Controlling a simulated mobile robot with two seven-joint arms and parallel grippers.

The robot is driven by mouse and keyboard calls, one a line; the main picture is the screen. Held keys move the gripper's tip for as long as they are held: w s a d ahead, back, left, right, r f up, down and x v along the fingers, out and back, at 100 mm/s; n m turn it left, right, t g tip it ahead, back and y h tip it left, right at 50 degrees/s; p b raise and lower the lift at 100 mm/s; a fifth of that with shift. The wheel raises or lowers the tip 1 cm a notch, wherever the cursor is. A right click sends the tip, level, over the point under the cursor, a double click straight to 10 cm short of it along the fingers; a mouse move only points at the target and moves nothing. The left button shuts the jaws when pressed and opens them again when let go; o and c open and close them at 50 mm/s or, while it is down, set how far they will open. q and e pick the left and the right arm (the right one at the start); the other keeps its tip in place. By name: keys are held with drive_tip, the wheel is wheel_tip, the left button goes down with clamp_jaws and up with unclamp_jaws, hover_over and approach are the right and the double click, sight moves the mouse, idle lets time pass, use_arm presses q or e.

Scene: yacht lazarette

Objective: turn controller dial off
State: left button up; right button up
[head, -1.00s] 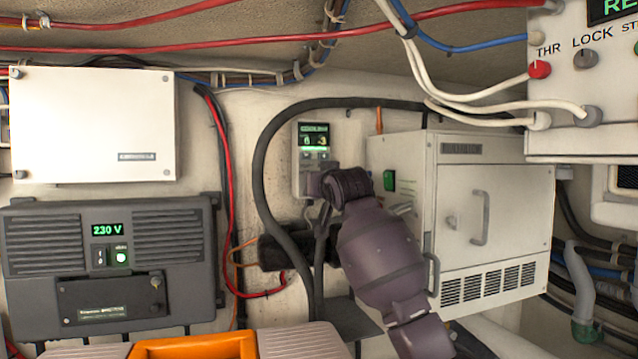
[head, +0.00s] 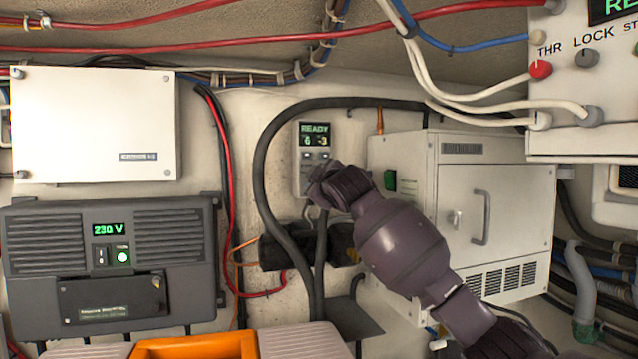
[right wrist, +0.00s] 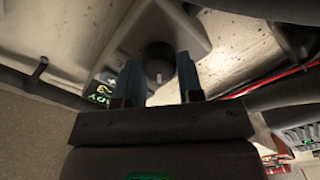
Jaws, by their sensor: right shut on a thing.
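The controller (head: 315,135) is a small light-grey box on the back wall with a green-lit display reading READY above small figures. In the head view its lower part and dial are hidden behind my right gripper (head: 320,182). The right wrist view shows the dark round dial (right wrist: 158,62) with a pale mark on it. It sits between the two blue fingers of my right gripper (right wrist: 159,78), which is shut on it. The controller's display also shows tilted at the left of that view. My left gripper is not in view.
A white cabinet (head: 495,200) stands just right of my right arm. A thick black cable (head: 262,165) loops around the controller's left side and top. A dark 230 V unit (head: 110,265) is at the left, and a switch panel (head: 585,110) juts in at upper right.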

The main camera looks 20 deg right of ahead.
drive_tip(key=n, duration=0.5)
drive_tip(key=shift+n, duration=0.3)
idle(0.4)
drive_tip(key=o, duration=0.9)
drive_tip(key=shift+s, duration=0.15)
use_arm(q)
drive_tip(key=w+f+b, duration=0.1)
drive_tip(key=b, duration=0.2)
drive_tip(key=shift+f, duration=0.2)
use_arm(e)
drive_tip(key=s, duration=1)
drive_tip(key=shift+s+d, duration=0.1)
drive_tip(key=shift+s, duration=0.15)
drive_tip(key=shift+f, duration=0.1)
